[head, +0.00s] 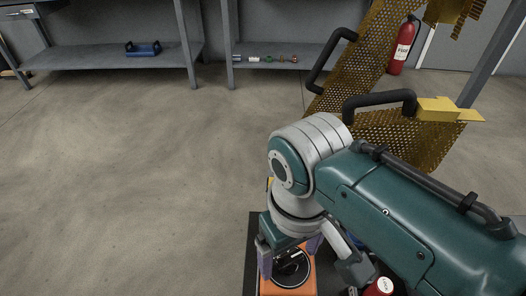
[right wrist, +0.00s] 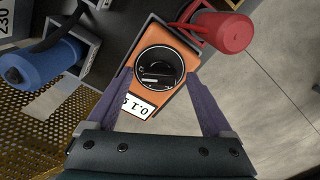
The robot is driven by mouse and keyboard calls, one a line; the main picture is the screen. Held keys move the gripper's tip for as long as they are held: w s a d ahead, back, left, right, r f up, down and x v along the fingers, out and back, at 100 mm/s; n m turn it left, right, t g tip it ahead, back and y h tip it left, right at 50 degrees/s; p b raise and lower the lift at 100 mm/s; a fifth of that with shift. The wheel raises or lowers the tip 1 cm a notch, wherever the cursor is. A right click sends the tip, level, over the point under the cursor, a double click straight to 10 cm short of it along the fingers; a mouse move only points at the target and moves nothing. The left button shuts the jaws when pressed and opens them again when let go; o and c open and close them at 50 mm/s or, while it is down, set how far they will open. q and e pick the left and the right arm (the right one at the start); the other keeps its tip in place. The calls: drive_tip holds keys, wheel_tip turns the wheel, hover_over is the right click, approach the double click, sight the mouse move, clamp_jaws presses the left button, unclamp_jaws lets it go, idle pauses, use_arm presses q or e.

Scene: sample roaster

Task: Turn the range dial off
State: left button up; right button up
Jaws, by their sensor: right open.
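The range dial (right wrist: 157,76) is a round black knob with a pale bar, set in a dark ring on an orange meter (right wrist: 186,50). A white display with upside-down digits (right wrist: 138,105) is partly visible beside the dial. In the head view the meter (head: 287,291) and its dial (head: 291,268) show at the bottom, partly hidden by my right arm. My right gripper (right wrist: 160,77) is open, with one purple finger on each side of the dial. I cannot tell whether the fingers touch it. In the head view this gripper (head: 290,254) points down over the meter. My left gripper is not in view.
A red handle-like part (right wrist: 222,32) lies close beside the meter, and a blue one (right wrist: 30,65) is further left. Yellow perforated guards (head: 365,65) with black handles rise behind my right arm. A fire extinguisher (head: 402,47) stands at the back. The floor on the left is clear.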

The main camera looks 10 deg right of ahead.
drive_tip(key=shift+f, duration=0.15)
drive_tip(key=shift+c, duration=0.3)
clamp_jaws()
idle(0.4)
